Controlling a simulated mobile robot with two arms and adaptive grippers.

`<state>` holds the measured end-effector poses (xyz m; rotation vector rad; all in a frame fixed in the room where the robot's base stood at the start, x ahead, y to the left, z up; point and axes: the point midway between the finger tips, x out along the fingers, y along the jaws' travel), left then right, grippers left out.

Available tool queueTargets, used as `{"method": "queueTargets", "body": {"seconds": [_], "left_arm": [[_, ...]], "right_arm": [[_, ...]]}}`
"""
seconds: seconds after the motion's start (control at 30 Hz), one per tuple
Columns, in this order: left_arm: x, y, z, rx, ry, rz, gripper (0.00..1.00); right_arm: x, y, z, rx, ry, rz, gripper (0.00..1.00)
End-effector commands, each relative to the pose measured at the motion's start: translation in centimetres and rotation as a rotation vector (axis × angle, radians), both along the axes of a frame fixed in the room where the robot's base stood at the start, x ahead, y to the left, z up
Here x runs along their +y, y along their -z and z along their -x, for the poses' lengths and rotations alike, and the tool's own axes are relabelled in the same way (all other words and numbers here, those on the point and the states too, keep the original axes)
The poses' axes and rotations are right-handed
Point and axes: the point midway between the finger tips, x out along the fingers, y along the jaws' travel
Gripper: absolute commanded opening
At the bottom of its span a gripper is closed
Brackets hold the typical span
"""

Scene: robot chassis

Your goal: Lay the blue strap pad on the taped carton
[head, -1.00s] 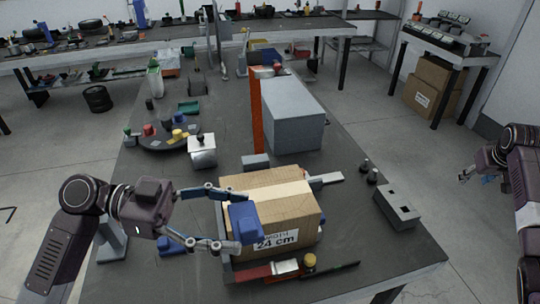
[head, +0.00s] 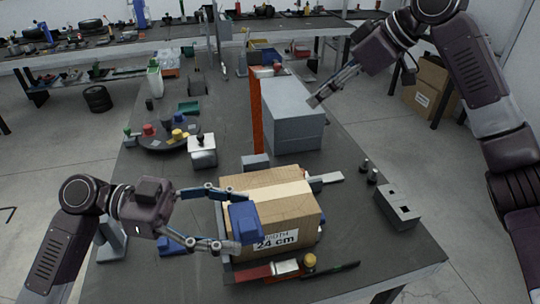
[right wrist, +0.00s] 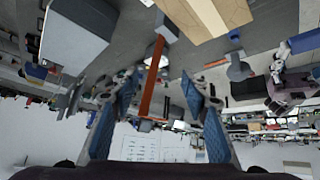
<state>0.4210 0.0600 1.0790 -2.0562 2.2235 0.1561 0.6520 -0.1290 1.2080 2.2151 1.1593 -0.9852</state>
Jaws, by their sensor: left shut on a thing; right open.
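The blue strap pad (head: 245,222) is between the fingers of my left gripper (head: 240,219), which is shut on it. The pad overlaps the front left top edge of the taped carton (head: 290,210); I cannot tell whether it touches the carton or hangs just above. The carton is brown with a pale tape strip and a "24 cm" label.
A grey box (head: 292,108) and an orange upright (head: 257,115) stand behind the carton. A slotted grey block (head: 397,206) is to its right. Red and yellow items (head: 270,270) lie in front. Another blue piece (head: 171,245) lies left, below my left gripper.

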Motion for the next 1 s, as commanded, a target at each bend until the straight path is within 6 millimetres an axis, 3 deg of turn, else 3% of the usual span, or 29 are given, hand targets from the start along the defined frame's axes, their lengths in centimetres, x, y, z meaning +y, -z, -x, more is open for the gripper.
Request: {"method": "queueTargets", "body": {"seconds": [0.03,0.1,0.23,0.4,0.5,0.6,0.77,1.0], "left_arm": [[0.0,0.0,0.0,0.0,0.0,0.0,0.39],[0.0,0.0,0.0,0.0,0.0,0.0,0.39],[0.0,0.0,0.0,0.0,0.0,0.0,0.39],[0.0,0.0,0.0,0.0,0.0,0.0,0.39],[0.0,0.0,0.0,0.0,0.0,0.0,0.39],[0.0,0.0,0.0,0.0,0.0,0.0,0.39],[0.0,0.0,0.0,0.0,0.0,0.0,0.39],[0.0,0.0,0.0,0.0,0.0,0.0,0.39]], "right_arm": [[2.4,-1.1,1.9,-0.008,-0.084,0.023,0.42],[5.2,-2.0,4.9,-0.004,-0.199,0.058,0.42],[9.4,-2.8,11.2,0.014,-0.421,0.148,0.42],[11.9,-2.6,18.8,0.06,-0.664,0.281,0.42],[12.2,-2.2,21.8,0.089,-0.76,0.343,0.42],[12.2,-1.9,23.6,0.111,-0.814,0.382,0.42],[12.3,-1.1,24.6,0.125,-0.842,0.403,0.42],[13.4,2.6,24.9,0.126,-0.841,0.401,0.42]]}}
